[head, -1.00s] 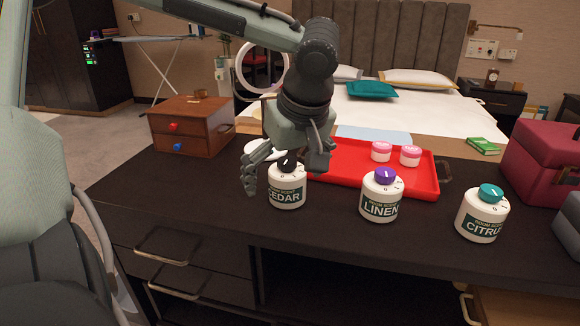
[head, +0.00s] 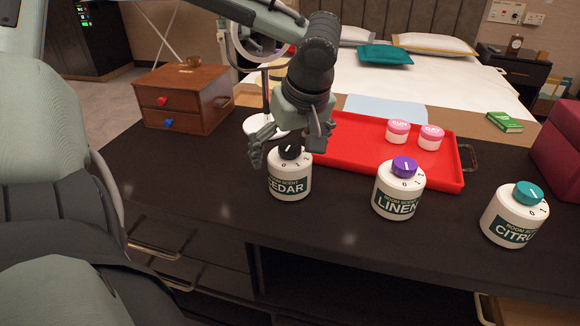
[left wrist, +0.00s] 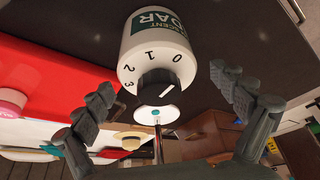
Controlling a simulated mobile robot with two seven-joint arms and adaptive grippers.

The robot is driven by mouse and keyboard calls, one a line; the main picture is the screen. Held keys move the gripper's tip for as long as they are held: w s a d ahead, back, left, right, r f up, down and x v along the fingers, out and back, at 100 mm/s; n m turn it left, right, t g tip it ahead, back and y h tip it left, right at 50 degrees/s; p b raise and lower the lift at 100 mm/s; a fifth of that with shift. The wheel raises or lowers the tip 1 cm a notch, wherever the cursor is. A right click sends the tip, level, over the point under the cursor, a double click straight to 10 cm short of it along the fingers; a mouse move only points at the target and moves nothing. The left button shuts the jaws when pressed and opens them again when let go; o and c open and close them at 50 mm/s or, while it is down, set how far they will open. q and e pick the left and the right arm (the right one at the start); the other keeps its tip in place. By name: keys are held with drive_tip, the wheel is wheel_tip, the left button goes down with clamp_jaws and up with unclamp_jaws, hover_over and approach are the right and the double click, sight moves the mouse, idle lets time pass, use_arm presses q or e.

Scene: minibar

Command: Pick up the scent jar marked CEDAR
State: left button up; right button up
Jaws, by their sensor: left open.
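The CEDAR scent jar (head: 289,178) stands upright on the dark counter in the head view, white with a green label and a black dial cap. It also shows in the left wrist view (left wrist: 158,42), its dial between the two fingers. My left gripper (head: 291,155) is open, above and around the cap, with its fingers apart from the dial in the wrist view (left wrist: 165,105). The LINEN jar (head: 398,190) with a purple cap and the CITRUS jar (head: 514,214) with a teal cap stand to the right. My right gripper is not in view.
A red tray (head: 350,171) with two pink-lidded jars (head: 431,138) lies behind the scent jars. A small wooden drawer box (head: 184,98) stands at the left. A round mirror stand (head: 259,124) is just behind the gripper. The counter left of CEDAR is clear.

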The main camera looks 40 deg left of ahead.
use_arm(q)
drive_tip(key=shift+x, duration=1.15)
drive_tip(key=c, duration=1.4)
